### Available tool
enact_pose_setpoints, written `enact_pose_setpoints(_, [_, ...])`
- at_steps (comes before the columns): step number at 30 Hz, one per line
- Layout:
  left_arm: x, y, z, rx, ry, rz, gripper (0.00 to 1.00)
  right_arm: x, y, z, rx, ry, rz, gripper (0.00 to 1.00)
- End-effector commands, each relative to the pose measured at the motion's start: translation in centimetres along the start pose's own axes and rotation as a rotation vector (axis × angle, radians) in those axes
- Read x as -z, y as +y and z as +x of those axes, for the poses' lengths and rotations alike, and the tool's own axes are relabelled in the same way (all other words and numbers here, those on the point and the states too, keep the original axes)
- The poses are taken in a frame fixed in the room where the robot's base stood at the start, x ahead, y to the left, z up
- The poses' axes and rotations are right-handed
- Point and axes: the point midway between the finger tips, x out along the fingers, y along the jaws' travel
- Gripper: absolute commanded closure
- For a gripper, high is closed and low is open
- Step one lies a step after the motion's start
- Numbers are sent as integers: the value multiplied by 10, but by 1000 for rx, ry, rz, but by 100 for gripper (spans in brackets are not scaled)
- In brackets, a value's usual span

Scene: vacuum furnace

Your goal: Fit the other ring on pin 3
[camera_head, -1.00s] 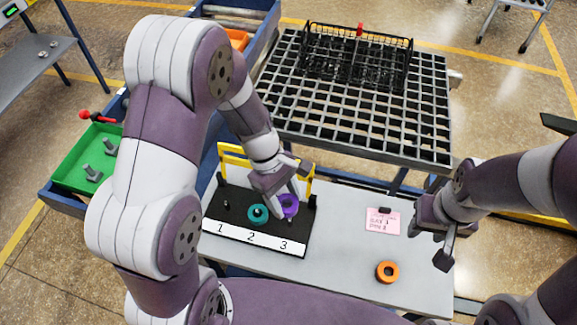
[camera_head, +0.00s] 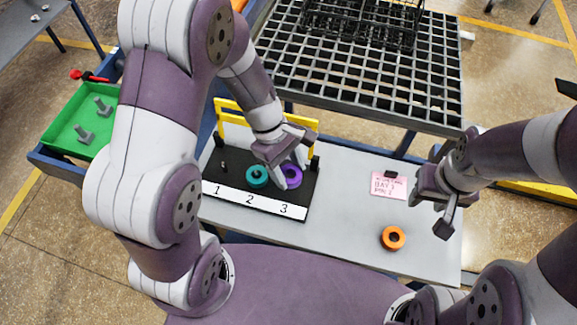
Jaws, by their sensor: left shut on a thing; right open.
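A black board with pins labelled 1, 2 and 3 (camera_head: 252,202) sits on the grey table. My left gripper (camera_head: 288,180) is shut on a purple ring (camera_head: 293,170) at the pin 3 position. The gripper partly covers the ring, and pin 3 is hidden; I cannot tell whether the ring is around the pin or just above it. A teal ring (camera_head: 257,177) is around pin 2. Pin 1 (camera_head: 224,165) stands bare. An orange ring (camera_head: 393,238) lies flat on the table to the right. My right gripper (camera_head: 440,213) is open and empty above the table's right side.
A pink note (camera_head: 388,186) lies right of the board. A yellow frame (camera_head: 228,110) stands behind the board. A black grid rack (camera_head: 350,85) with a wire basket is further back. A green tray (camera_head: 66,133) with bolts is at the left. Table between board and orange ring is clear.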

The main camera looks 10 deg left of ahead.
Motion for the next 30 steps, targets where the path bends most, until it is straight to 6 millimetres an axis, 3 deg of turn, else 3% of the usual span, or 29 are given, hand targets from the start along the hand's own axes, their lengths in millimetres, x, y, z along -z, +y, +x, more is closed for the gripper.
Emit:
enact_pose_setpoints(9, [10,0,23,0,0,0,87,-3,0,26,0,0,0,57])
enact_pose_setpoints(18, [15,0,36,-1,0,0,87,-4,0,34,0,0,0,57])
enact_pose_setpoints(27, [15,0,36,-1,0,0,87,-4,0,33,0,0,0,57])
enact_pose_setpoints(28, [15,0,36,-1,0,0,37,-4,0,33,0,0,0,57])
enact_pose_setpoints(30, [15,0,36,-1,0,0,17,-4,0,33,0,0,0,57])
